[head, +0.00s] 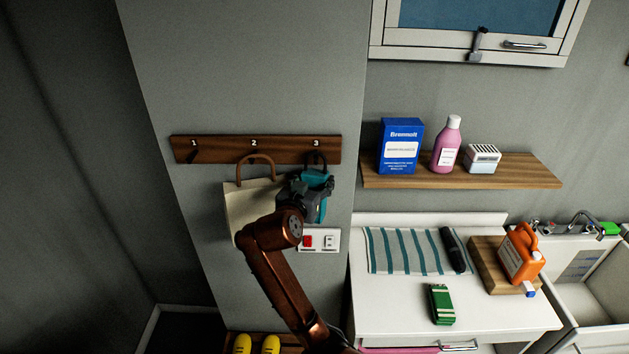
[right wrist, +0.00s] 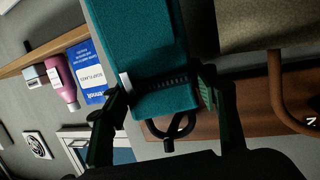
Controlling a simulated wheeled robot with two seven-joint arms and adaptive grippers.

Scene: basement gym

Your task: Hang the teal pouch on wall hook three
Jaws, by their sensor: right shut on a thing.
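The teal pouch (head: 320,181) hangs upright at the right end of the wooden hook rack (head: 225,150), below the number 3. My right gripper (head: 302,190) is shut on it from the front left. The pouch fills the middle of the right wrist view (right wrist: 145,45), between the two fingers (right wrist: 166,90). Its dark loop (head: 316,157) is at the height of hook three, against the rack. The loop and dark hook overlap in both views, so I cannot tell whether the loop is over the hook. My left gripper is not in view.
A beige tote bag (head: 248,203) hangs from hook two, close to the left of my gripper. A switch plate (head: 319,240) is on the wall below. A wooden shelf (head: 460,172) with a blue box, pink bottle and small box is to the right. Hook one is bare.

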